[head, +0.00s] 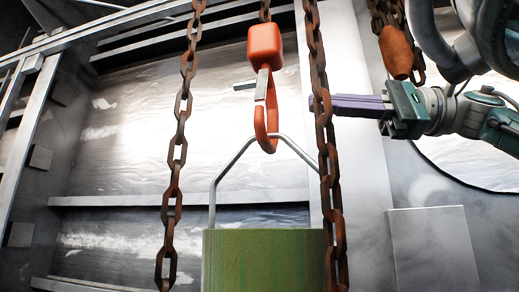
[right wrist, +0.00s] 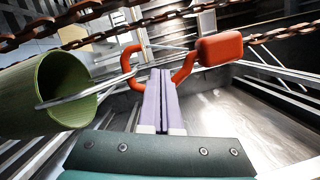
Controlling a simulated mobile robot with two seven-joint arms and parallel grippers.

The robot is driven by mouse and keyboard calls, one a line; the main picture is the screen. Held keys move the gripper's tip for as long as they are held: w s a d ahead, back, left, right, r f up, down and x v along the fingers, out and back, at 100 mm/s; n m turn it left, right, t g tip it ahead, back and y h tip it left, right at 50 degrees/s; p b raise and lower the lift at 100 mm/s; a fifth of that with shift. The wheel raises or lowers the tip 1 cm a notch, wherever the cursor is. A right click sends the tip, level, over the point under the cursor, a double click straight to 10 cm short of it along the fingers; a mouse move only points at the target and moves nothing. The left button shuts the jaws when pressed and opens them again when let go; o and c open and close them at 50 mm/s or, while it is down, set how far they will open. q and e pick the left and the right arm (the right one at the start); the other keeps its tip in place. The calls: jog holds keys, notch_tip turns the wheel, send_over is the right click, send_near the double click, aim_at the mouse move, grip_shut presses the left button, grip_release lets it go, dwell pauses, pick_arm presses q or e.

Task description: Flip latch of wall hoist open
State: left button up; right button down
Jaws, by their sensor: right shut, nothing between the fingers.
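The wall hoist's orange hook (head: 272,118) hangs below its orange block (head: 264,46). The grey latch (head: 261,84) spans the hook's mouth from near the block toward the hook tip, with a small tab out to the left. The hook (right wrist: 128,62) and block (right wrist: 220,48) also show in the right wrist view. My right gripper (head: 312,103), with purple fingers, is shut and empty to the right of the hook, its tips partly behind a chain. In the wrist view its fingers (right wrist: 160,82) point at the hook's opening. My left gripper is out of view.
A green bucket (head: 264,262) hangs with its wire bail (head: 232,165) through the hook. Rusty chains hang left (head: 175,150) and right (head: 326,170) of the hook. A rusty orange piece (head: 396,52) hangs near my right arm. Grey framing and wall panels stand behind.

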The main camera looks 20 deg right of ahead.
aim_at(250, 86)
jog(key=p+x, duration=0.2)
jog(key=x, duration=0.1)
jog(key=p+x, duration=0.2)
jog(key=x, duration=0.1)
jog(key=shift+d+r, duration=0.1)
jog(key=shift+r, duration=0.1)
jog(key=shift+w+a+f, duration=0.2)
jog(key=shift+w+a, duration=0.05)
jog(key=shift+a, duration=0.35)
jog(key=shift+s+m, duration=0.15)
jog(key=shift+m, duration=0.25)
jog(key=shift+s+a+f+m+b, duration=0.1)
jog(key=shift+s+a+m+b, duration=0.05)
jog(key=shift+m+b, duration=0.35)
